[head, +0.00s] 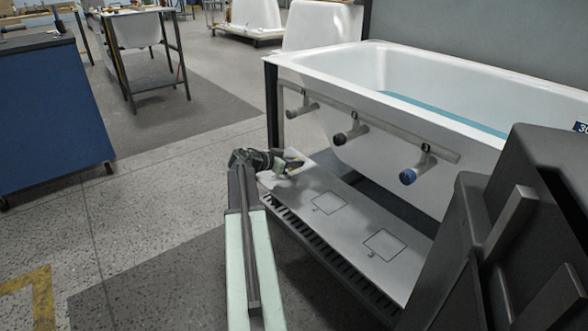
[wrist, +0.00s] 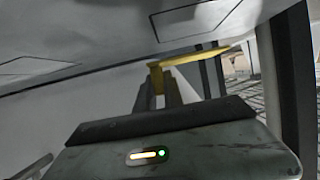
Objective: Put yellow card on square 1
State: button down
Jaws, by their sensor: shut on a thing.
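My gripper (head: 291,167) is over the far left end of a grey shelf (head: 345,225) below the bathtub. In the wrist view its two fingers (wrist: 162,88) are shut on a thin yellow card (wrist: 195,55), which sticks out to the right. Two outlined squares (head: 329,203) (head: 384,244) show on the shelf, with marks too small to read surely. Any square under my gripper is hidden. The wrist view shows square outlines (wrist: 35,68) (wrist: 190,17), unnumbered there. I cannot tell whether the card touches the shelf.
A white bathtub shell (head: 440,85) with blue inside stands above the shelf. A rail (head: 375,125) with three knobbed pegs runs along its side, above the shelf. A dark post (head: 271,105) stands at the left end. A blue cabinet (head: 50,110) is far left; the floor between is clear.

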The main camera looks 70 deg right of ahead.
aim_at(294, 175)
jog(key=shift+w+d+f, duration=0.1)
jog(key=shift+w+d, duration=0.45)
jog(key=shift+w, duration=0.05)
notch_tip(294, 175, down, 4)
jog(key=b, duration=0.4)
jog(key=shift+r, duration=0.3)
jog(key=shift+f, duration=0.15)
jog(key=c, duration=1.9)
grip_release()
jog(key=shift+f, duration=0.1)
jog(key=o, duration=0.4)
jog(key=shift+o, duration=0.2)
